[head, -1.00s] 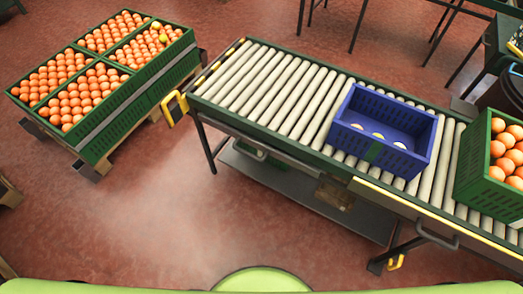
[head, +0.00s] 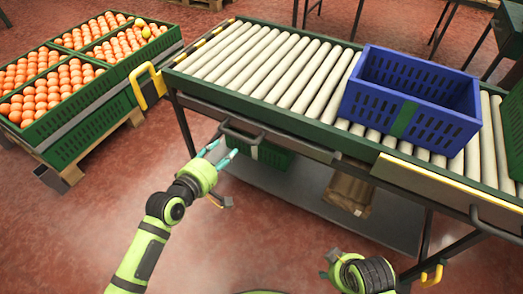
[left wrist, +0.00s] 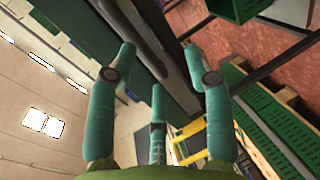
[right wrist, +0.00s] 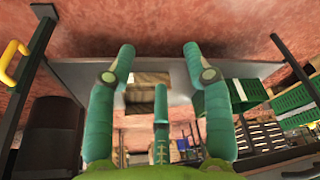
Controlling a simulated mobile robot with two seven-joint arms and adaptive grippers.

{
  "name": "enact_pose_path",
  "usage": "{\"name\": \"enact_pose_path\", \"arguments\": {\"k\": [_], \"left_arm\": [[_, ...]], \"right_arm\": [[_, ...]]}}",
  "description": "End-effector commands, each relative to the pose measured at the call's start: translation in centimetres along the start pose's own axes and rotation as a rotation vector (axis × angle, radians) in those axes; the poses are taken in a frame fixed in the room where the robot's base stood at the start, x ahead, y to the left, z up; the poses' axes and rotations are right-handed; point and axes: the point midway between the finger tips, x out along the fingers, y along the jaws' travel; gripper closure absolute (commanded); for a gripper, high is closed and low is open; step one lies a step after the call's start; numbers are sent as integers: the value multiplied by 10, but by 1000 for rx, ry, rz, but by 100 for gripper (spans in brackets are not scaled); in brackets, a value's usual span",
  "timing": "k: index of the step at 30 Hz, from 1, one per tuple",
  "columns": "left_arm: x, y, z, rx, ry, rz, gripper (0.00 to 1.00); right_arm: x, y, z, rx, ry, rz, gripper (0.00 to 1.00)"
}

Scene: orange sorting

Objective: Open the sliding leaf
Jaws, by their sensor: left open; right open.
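A dark panel with a bar handle (head: 243,134) runs along the conveyor's near side, below the rollers; I take this as a sliding leaf. In the left wrist view, a dark bar (left wrist: 168,45) passes beyond the open fingers. My right gripper (right wrist: 155,60) is open and empty, low in front of the conveyor, facing the space beneath it.
A blue crate (head: 404,122) stands on the rollers (head: 270,62), with a green crate (head: 513,130) right of it. Crates of oranges (head: 85,100) stand at left. A yellow handle (head: 148,84) juts from the conveyor's left end.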

Motion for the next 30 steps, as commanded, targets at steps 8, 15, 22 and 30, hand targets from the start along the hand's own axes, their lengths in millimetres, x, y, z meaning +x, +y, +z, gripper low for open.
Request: {"name": "enact_pose_path", "arguments": {"k": [8, 15, 22, 30], "left_arm": [[8, 26, 8, -70, -32, 74, 49], [44, 28, 8, -67, -31, 73, 49], [62, 29, 9, -68, -30, 72, 49], [70, 30, 9, -66, -30, 71, 49]], "right_arm": [[-18, 1, -1, 2, 18, 3, 49], [-37, -1, -24, -7, 139, 4, 49], [-45, -7, -65, -24, 329, 0, 49], [-51, -11, -85, -32, 426, -2, 49]]}}
